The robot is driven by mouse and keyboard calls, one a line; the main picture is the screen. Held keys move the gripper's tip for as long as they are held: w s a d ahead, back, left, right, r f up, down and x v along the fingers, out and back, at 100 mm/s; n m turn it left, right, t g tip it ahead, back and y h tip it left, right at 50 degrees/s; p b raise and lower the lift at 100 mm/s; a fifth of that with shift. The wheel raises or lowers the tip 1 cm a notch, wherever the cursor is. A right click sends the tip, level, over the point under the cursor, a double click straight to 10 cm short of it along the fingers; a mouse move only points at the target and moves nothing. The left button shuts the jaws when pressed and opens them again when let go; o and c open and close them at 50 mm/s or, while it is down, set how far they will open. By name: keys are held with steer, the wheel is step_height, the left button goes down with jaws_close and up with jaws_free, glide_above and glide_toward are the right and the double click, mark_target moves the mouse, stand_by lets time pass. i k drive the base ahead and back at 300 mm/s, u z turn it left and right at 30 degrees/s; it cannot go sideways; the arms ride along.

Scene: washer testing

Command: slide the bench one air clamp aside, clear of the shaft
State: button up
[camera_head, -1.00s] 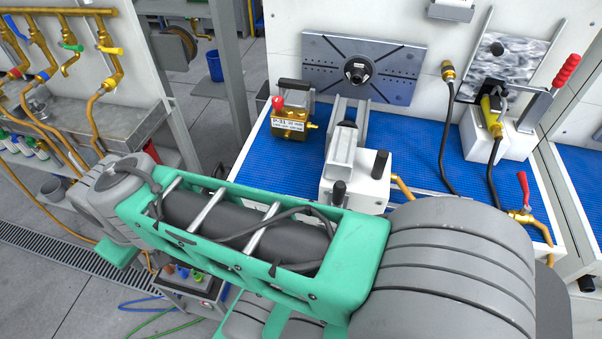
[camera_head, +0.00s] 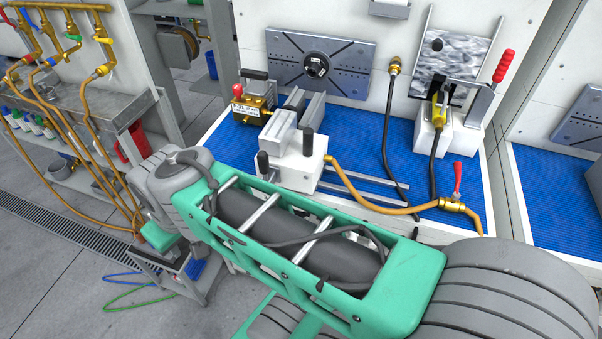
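The air clamp (camera_head: 297,164) is a white block with black knobs and grey metal bars on top. It stands on the blue-matted bench (camera_head: 372,150). In the picture it lies in front of, and slightly left of, the dark round hub (camera_head: 316,65) on the grey slotted plate (camera_head: 345,60); this hub appears to be the shaft end. I cannot tell the gap between clamp and shaft. My green and grey arm crosses the foreground and partly hides the bench front. My gripper is not visible.
Rails (camera_head: 375,193) run right of the clamp. An orange hose joins it to a red-handled brass valve (camera_head: 453,203). A brass block (camera_head: 252,106) stands left of the clamp, and a white toggle-clamp unit (camera_head: 435,135) stands at the right. Open mat lies between clamp and unit.

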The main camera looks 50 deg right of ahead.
mark_target(298, 159)
steer(key=z, duration=2.85)
steer(key=k, duration=0.85)
steer(key=u, duration=0.95)
steer(key=i, duration=0.5)
steer(key=k, duration=0.55)
steer(key=u, duration=0.85)
steer(key=i, duration=1.3)
steer(key=z, duration=0.3)
